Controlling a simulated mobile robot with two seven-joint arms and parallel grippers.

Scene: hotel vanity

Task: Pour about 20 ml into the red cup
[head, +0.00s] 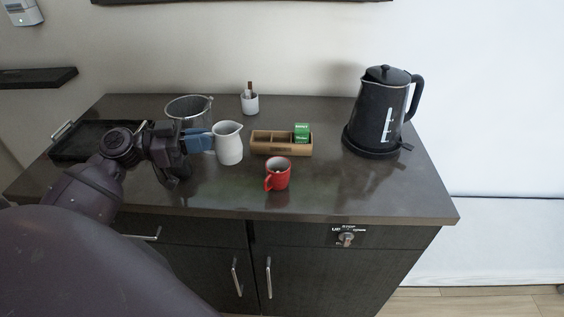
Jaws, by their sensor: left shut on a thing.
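A red cup (277,175) stands upright on the dark counter, its handle toward the left front. Something small and pale shows inside it, too small to make out. A white pitcher (229,147) is to the left of and behind the cup, upright or nearly so, with its spout toward the upper right. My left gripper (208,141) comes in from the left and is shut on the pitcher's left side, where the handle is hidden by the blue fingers. I cannot tell whether the pitcher touches the counter. The pitcher's contents are not visible. My right gripper is not in view.
A wooden box (268,149) with a green packet (302,132) sits behind the cup. A black kettle (380,115) stands on its base at the right. The counter's front right (360,190) is clear.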

